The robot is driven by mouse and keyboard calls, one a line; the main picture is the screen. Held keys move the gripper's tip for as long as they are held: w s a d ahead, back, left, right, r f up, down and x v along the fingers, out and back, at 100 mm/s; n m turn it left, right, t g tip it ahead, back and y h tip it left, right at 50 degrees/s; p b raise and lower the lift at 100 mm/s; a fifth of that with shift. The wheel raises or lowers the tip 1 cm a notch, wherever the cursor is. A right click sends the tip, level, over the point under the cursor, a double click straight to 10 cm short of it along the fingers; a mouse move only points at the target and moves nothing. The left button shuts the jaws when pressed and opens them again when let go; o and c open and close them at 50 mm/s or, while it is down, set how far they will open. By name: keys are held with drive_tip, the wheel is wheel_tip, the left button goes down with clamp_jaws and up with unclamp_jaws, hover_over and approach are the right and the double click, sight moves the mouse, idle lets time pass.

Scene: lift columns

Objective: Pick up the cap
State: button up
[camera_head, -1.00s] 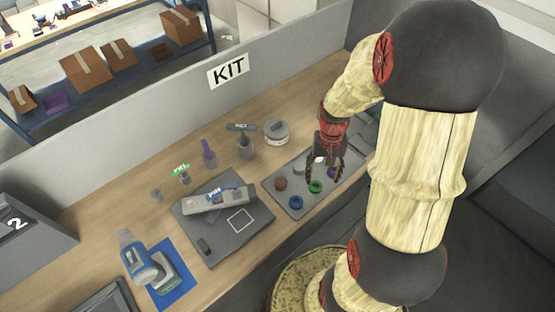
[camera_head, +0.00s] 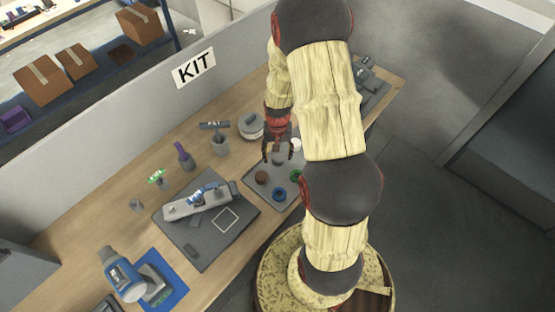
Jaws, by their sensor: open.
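Several small round caps lie on a grey tray (camera_head: 264,189) on the workbench: a brown one (camera_head: 261,177), a blue one (camera_head: 279,194), a green one (camera_head: 296,176) partly behind my arm, and a white one (camera_head: 295,144). I cannot tell which of them the task means. My gripper (camera_head: 277,154) is open and points down above the tray's far part, behind the brown and blue caps. A grey cap-like piece (camera_head: 277,158) shows between or below its fingers; contact cannot be told. My arm hides the tray's right side.
Left of the tray is a dark grey mat (camera_head: 203,249) with a grey device (camera_head: 197,203). Behind stand a grey cup with a tool (camera_head: 220,145) and a round grey container (camera_head: 250,126). A grey partition (camera_head: 120,133) with a KIT sign borders the bench.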

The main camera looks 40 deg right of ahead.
drive_tip(key=shift+f, duration=0.8)
drive_tip(key=c, duration=1.1)
drive_tip(key=shift+c, duration=0.4)
